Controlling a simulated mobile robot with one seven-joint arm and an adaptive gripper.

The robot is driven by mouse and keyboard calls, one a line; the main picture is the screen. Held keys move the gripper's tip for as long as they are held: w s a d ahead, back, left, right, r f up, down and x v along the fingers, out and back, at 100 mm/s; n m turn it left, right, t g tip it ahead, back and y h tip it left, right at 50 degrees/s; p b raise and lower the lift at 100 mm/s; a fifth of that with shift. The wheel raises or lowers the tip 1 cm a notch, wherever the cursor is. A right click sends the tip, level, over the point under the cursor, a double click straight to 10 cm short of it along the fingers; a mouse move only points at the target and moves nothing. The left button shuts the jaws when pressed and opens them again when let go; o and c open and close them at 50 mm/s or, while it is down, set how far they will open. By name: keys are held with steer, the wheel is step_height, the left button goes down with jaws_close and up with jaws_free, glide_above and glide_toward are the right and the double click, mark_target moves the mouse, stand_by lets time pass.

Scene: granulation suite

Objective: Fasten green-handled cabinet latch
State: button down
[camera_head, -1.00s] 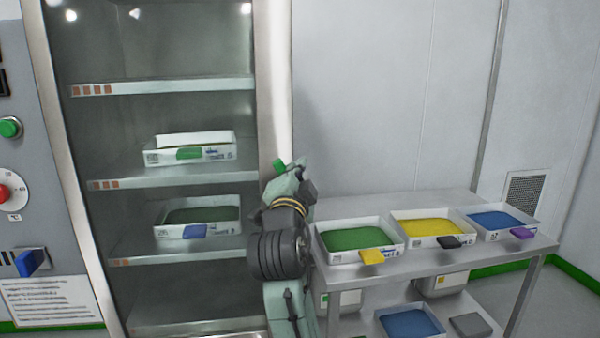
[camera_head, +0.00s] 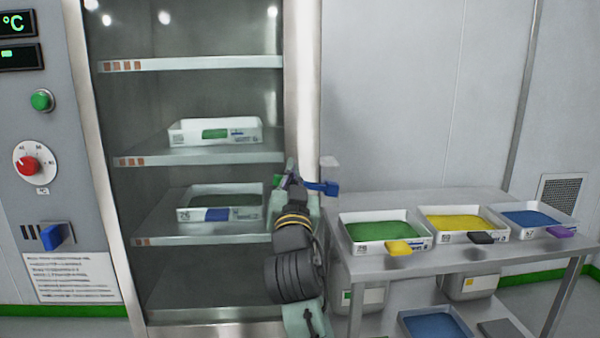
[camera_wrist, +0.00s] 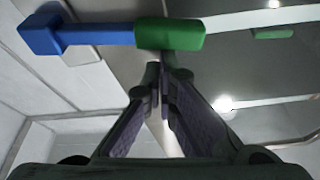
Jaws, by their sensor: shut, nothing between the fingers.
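The latch's green handle (camera_wrist: 170,34) crosses the top of the wrist view, joined on its left to a blue bar (camera_wrist: 95,37) that ends in a blue block. In the head view the green part (camera_head: 290,165) barely shows by the cabinet's right frame, with the blue part (camera_head: 325,187) to its right. My gripper (camera_wrist: 160,72) is shut and empty, its fingertips just below the green handle in the wrist view; I cannot tell whether they touch it. In the head view my gripper (camera_head: 290,182) is mostly hidden by my arm. The cabinet (camera_head: 303,75) stands behind it.
A pale block (camera_head: 330,163) is beside the latch. Right of the cabinet, a steel table (camera_head: 400,262) holds white trays of green (camera_head: 385,231), yellow (camera_head: 455,223) and blue (camera_head: 532,219) material. Two trays stand on cabinet shelves. A control panel (camera_head: 35,170) is at left.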

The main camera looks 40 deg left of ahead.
steer(key=shift+s+a+f+n+g+y+b, duration=0.15)
steer(key=shift+s+f+n+b, duration=0.1)
steer(key=shift+f+n, duration=0.25)
steer(key=shift+s+a+f+n+g+y+b, duration=0.15)
steer(key=shift+f+n+b, duration=0.1)
steer(key=shift+f+n, duration=0.25)
steer(key=shift+f, duration=0.15)
